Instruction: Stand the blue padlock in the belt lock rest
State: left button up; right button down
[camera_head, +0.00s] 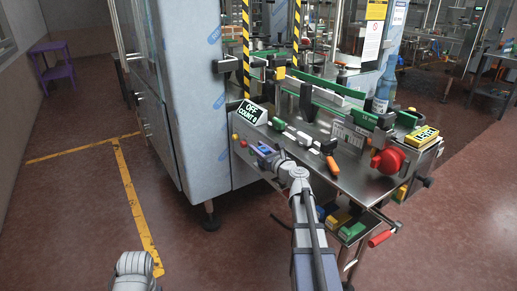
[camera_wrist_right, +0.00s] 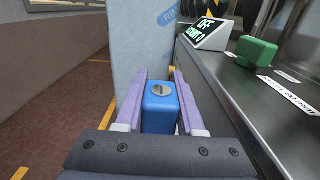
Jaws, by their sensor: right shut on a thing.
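The blue padlock (camera_head: 264,149) is at the near left edge of the machine's steel table in the head view. In the right wrist view the blue padlock (camera_wrist_right: 160,108) sits upright between the purple fingers, with a round silvery patch on its top. My right gripper (camera_head: 267,153) is shut on it; its fingers (camera_wrist_right: 160,100) lie on both sides of the body. The padlock is left of the table edge in the wrist view. I cannot pick out the belt lock rest with certainty. My left gripper is out of view; only part of my left arm shows.
A sign reading OFF COUNT 0 (camera_head: 250,113) stands at the table's left corner. A green block (camera_wrist_right: 257,52) and white labels lie beyond the edge. An orange-handled tool (camera_head: 329,147) and red knob (camera_head: 389,160) are farther right. A tall cabinet (camera_head: 192,100) stands left.

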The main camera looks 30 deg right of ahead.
jog(key=shift+f+b, duration=0.25)
jog(key=shift+b, duration=0.05)
dwell(0.9)
jog(key=shift+c, duration=2.2)
grip_release()
jog(key=s, duration=0.7)
jog(key=shift+s+d, duration=0.3)
jog(key=shift+s, duration=0.1)
jog(key=shift+f, duration=0.1)
